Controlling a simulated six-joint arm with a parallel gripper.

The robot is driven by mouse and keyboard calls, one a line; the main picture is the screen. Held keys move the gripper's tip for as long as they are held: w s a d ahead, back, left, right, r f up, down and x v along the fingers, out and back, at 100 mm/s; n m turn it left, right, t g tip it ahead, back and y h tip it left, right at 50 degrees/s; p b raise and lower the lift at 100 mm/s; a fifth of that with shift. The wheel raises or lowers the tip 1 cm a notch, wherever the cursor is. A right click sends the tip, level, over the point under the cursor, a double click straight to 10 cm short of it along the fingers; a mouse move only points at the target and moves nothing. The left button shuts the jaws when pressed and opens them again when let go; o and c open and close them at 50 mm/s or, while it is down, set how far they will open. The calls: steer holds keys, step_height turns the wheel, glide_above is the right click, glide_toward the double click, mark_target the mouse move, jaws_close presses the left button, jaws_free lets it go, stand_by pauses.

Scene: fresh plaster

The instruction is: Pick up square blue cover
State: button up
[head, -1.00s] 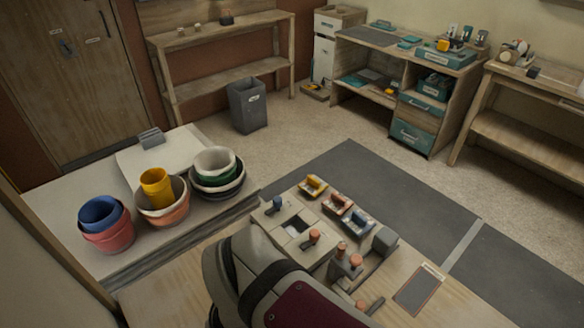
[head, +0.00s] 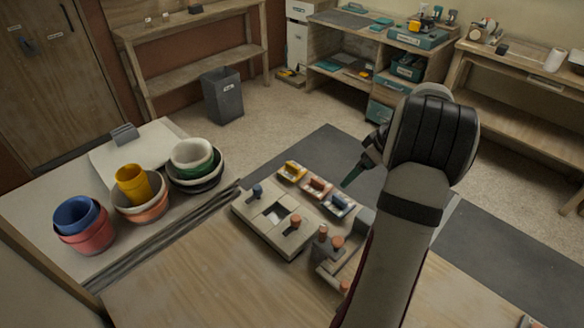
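A small blue piece with a pale top (head: 338,204) sits at the right end of a short row on the workbench. A pale square board (head: 262,238) lies just left of it, with a dark blue knob (head: 257,191) at its far left corner, an orange knob (head: 295,221) and a square opening. I cannot tell which blue part is the square cover. My gripper (head: 347,184) hangs above and behind the blue piece, apart from it, its dark green end pointing down-left. Its fingers are too small and angled to read. I see nothing held in it.
A yellow piece (head: 291,172) and a red piece (head: 317,187) complete the row. A grey fixture with orange-topped posts (head: 338,242) stands in front, partly hidden by my arm. Stacked bowls and cups (head: 133,186) stand on the left table. The bench front is clear.

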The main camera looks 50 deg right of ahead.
mark_target(340, 199)
steer(key=x, duration=0.5)
steer(key=s+x, duration=0.1)
steer(key=x, duration=0.9)
steer(key=shift+s+d+f, duration=0.1)
steer(key=shift+s+f, duration=0.05)
steer(key=shift+f, duration=0.45)
steer(key=c, duration=1)
steer(key=shift+r, duration=0.1)
